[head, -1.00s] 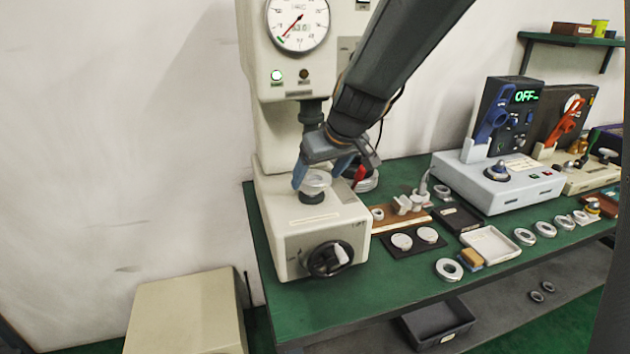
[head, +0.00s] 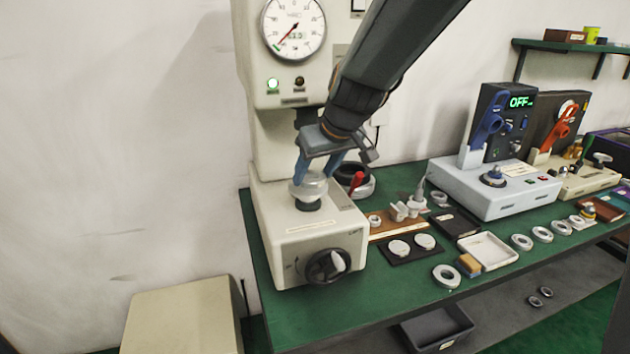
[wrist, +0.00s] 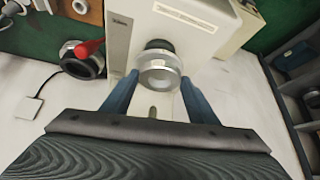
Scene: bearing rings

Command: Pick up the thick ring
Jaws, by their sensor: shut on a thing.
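The thick ring (head: 311,187) is pale, shiny and tall-walled, at the black round post (head: 308,205) on top of the cream press machine. My gripper (head: 317,183) comes down from above with its two blue fingers shut on the ring. In the wrist view my gripper's fingers (wrist: 160,82) lie on either side of the ring (wrist: 160,72). The dark post shows just beyond it. I cannot tell whether the ring still touches the post.
The press machine's column (head: 280,150) stands close behind my gripper. A round part with a red handle (head: 356,182) lies right of it. Loose rings (head: 446,276), a white tray (head: 487,252) and a grey device (head: 495,185) occupy the green table.

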